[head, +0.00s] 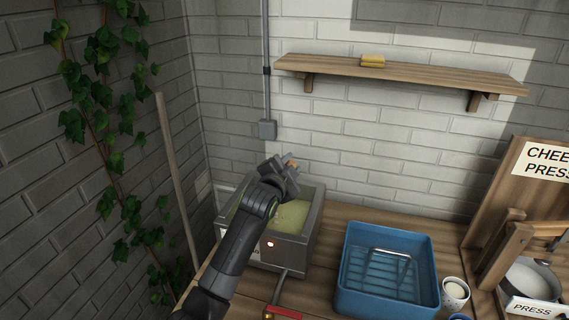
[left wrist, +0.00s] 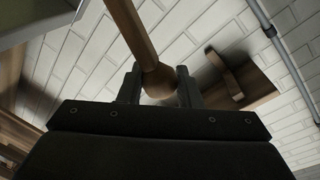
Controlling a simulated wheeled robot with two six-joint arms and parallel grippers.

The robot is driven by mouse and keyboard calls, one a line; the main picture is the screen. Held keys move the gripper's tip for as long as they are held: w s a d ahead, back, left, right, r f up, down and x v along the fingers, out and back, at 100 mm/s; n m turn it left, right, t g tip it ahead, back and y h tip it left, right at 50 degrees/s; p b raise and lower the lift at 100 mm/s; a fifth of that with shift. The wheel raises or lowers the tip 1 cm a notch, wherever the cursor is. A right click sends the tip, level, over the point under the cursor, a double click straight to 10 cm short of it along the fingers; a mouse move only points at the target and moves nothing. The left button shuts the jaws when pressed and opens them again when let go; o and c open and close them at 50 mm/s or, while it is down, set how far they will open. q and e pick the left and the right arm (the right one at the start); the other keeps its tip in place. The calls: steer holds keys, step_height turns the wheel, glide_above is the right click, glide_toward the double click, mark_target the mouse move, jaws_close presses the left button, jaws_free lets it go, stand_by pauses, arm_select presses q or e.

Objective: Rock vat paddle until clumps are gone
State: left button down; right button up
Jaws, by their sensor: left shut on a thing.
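The vat (head: 307,224) is a grey metal box on the wooden counter in the head view. It holds a pale yellow-green mass; a few small lumps seem to show near my arm. My left gripper (head: 287,172) is above the vat. In the left wrist view, its two fingers (left wrist: 160,88) are shut on the wooden paddle handle (left wrist: 134,32), near a rounded knob. The paddle's lower end is hidden in the head view. The vat's left part is behind my left arm. My right gripper is not in view.
A blue basin (head: 345,275) with a rack stands right of the vat. A white cup (head: 455,290) and a wooden cheese press (head: 500,245) are further right. A wall shelf (head: 420,76) holds a yellow block (head: 373,61). A red-handled lever (head: 283,312) juts at the front.

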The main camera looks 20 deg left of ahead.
arm_select(q)
steer(key=shift+d+f, duration=0.25)
steer(key=shift+d, duration=0.05)
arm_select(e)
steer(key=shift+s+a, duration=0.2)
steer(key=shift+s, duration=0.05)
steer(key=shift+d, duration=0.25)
arm_select(q)
steer(key=c, duration=1.1)
jaws_free()
steer(key=shift+d, duration=0.1)
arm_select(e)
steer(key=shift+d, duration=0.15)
arm_select(q)
steer(key=s+b, duration=0.1)
steer(key=s, duration=0.4)
steer(key=s+r+b, duration=0.1)
steer(key=s, duration=0.5)
steer(key=s+b, duration=0.1)
steer(key=s, duration=0.5)
steer(key=shift+s+a+r, duration=0.15)
steer(key=shift+a+r, duration=0.2)
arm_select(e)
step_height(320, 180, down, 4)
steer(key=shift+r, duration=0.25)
